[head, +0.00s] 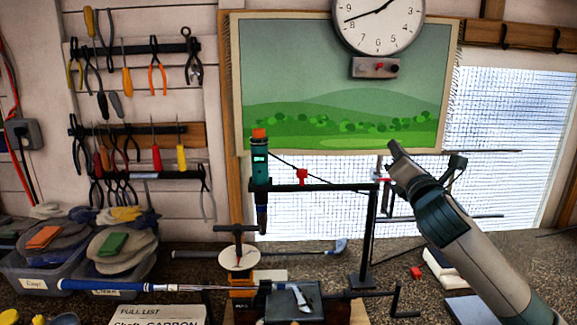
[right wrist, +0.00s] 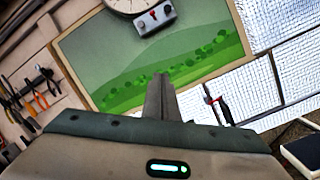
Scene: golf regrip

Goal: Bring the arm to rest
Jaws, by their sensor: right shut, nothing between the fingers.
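My right arm comes in from the lower right in the head view. Its right gripper (head: 394,147) is raised in front of the window, pointing up and to the left. In the right wrist view the right gripper's fingers (right wrist: 160,90) are together with nothing between them. Nothing touches the fingertips in that view. My left gripper is not in view.
A blue-gripped club (head: 105,285) lies across the bench front. Tubs of cloths (head: 40,278) stand left. A clock (head: 378,22) hangs above.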

